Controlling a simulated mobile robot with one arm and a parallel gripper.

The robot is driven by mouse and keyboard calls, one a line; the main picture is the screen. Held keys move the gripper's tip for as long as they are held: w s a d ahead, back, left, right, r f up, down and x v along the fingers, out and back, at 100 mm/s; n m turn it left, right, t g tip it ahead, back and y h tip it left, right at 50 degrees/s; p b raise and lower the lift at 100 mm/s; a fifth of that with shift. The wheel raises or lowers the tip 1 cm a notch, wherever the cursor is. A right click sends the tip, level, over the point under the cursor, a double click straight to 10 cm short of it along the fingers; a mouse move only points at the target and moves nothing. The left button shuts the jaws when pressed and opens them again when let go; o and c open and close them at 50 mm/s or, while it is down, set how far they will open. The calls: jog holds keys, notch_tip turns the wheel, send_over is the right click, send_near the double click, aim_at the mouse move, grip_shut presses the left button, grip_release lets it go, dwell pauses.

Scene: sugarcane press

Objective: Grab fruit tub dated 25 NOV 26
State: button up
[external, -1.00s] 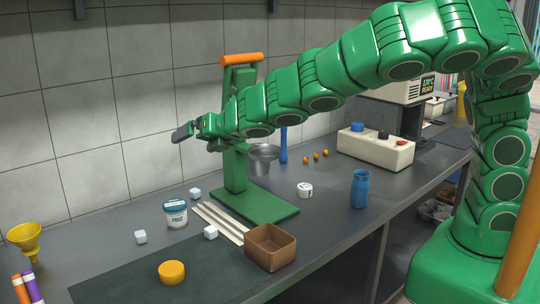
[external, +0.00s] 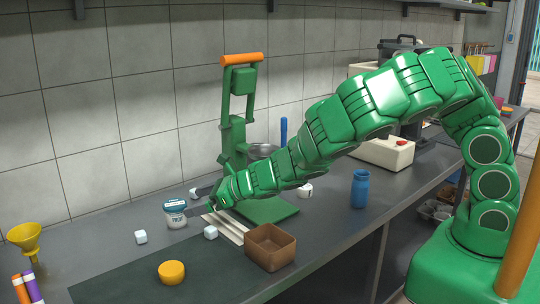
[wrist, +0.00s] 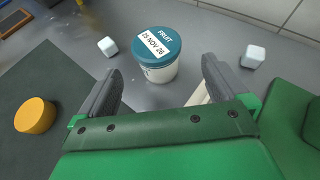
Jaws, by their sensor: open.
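The fruit tub (external: 175,215) is a small white tub with a blue-teal lid, standing upright on the grey counter. In the wrist view its lid (wrist: 157,45) carries a label reading "FRUIT" and "25 NOV 26". My gripper (wrist: 160,80) is open, with dark fingers spread to the left and right of the picture. The tub lies just beyond the fingertips, roughly centred between them, and nothing is held. In the external view my gripper (external: 200,203) is low over the counter, close to the right side of the tub.
White cubes (external: 141,237) lie around the tub. Pale strips (external: 228,228) and the green press (external: 236,120) stand right of it. A yellow round (external: 171,272) sits on the dark mat (external: 120,275). A brown box (external: 270,247) and blue bottle (external: 360,188) are further right.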

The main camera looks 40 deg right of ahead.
aim_at(177, 208)
jog(key=shift+f+n, duration=0.3)
jog(key=shift+f, duration=0.15)
jog(key=shift+w+a+f, duration=0.1)
jog(key=shift+w+f, duration=0.1)
jog(key=shift+w, duration=0.05)
jog(key=shift+a+r+x, duration=0.1)
jog(key=shift+a+x, duration=0.05)
jog(key=shift+x, duration=1.6)
jog(key=shift+a+r+x, duration=0.1)
jog(key=shift+r+x, duration=0.05)
jog(key=shift+x, duration=1.6)
jog(key=shift+s, duration=0.15)
jog(key=c, duration=1.1)
jog(key=shift+r, duration=0.15)
